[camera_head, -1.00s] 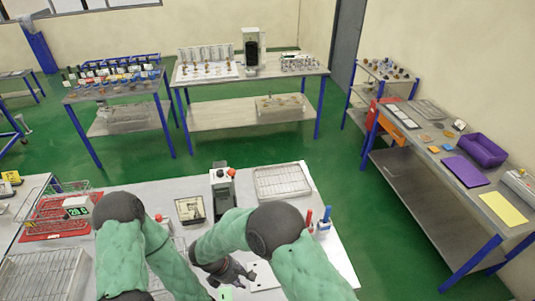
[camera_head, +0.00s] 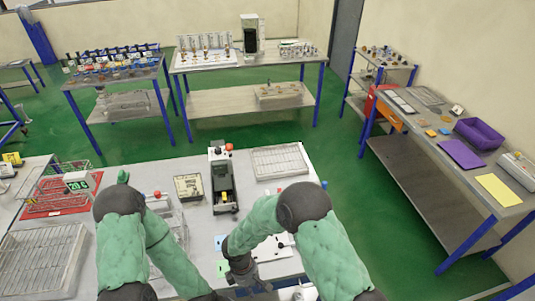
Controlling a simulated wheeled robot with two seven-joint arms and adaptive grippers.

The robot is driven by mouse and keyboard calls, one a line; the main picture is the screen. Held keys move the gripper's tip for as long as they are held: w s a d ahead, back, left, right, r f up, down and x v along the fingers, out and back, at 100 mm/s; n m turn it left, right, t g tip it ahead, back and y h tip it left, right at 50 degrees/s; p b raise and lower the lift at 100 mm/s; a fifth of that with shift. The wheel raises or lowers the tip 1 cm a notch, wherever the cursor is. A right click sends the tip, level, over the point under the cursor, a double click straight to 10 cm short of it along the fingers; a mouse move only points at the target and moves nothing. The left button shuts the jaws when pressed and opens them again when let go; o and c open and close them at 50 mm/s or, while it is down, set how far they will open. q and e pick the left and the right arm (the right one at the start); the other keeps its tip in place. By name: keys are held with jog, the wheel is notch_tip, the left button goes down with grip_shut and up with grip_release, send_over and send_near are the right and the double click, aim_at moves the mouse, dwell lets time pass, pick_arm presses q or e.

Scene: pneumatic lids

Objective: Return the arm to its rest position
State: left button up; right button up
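My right arm, in a green padded cover, reaches over the white bench (camera_head: 150,172) from the lower right. Its dark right gripper (camera_head: 248,284) is low near the bottom edge, with its fingers apart and nothing visible between them. My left arm, also green, runs down to the bottom edge, where its gripper is out of sight. A grey and black press-like device (camera_head: 222,180) with a red knob stands on the bench ahead of the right gripper. A small yellow piece shows on its black base.
A wire tray (camera_head: 279,162) and a square panel (camera_head: 188,187) lie near the device. A red mat (camera_head: 60,192) carries wire racks and a digital display (camera_head: 77,182). Another rack (camera_head: 40,260) is at lower left. A side bench (camera_head: 405,150) holds a purple bin (camera_head: 480,134). Green floor separates the benches.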

jog(key=s+d+f+m+t+y+b, duration=0.1)
jog(key=s+d+f+m+y+b, duration=0.2)
jog(key=d+f+m+b, duration=0.4)
jog(key=s+d+f+m+t+y+b, duration=0.1)
jog(key=s+d+f+m+y+b, duration=0.2)
jog(key=f, duration=1.3)
jog(key=s+d+m+b, duration=0.2)
jog(key=d+m+b, duration=0.3)
jog(key=m+b, duration=0.2)
jog(key=shift+s+m, duration=0.35)
jog(key=shift+m, duration=0.75)
